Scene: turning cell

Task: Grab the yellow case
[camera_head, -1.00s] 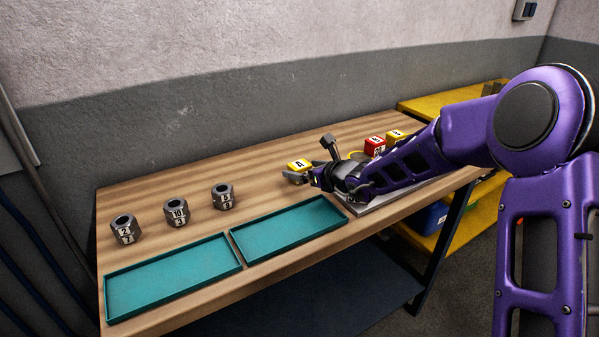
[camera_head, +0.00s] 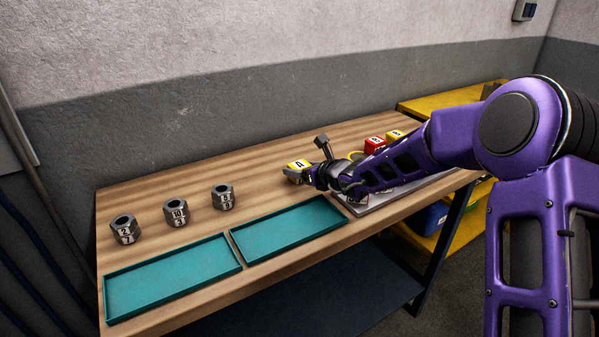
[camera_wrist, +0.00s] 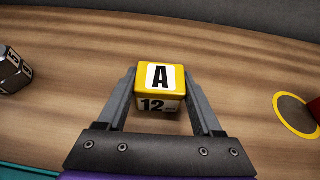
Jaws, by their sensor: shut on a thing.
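The yellow case (camera_head: 298,164) is a small cube with a white label marked "A" on top. In the wrist view the yellow case (camera_wrist: 160,84) sits between my two fingers, and "12" shows on its near side. My gripper (camera_wrist: 163,92) is shut on the case, one finger along each side. In the head view my gripper (camera_head: 300,173) reaches in from the right, and its fingers partly cover the case. I cannot tell whether the case touches the table.
Several dark hex nuts (camera_head: 177,212) stand at the left of the wooden table (camera_head: 200,172). Two teal trays (camera_head: 172,276) lie along the front edge. A red case (camera_head: 374,145) and another yellow case (camera_head: 394,136) stand behind my arm. A yellow ring (camera_wrist: 297,116) lies right of my gripper.

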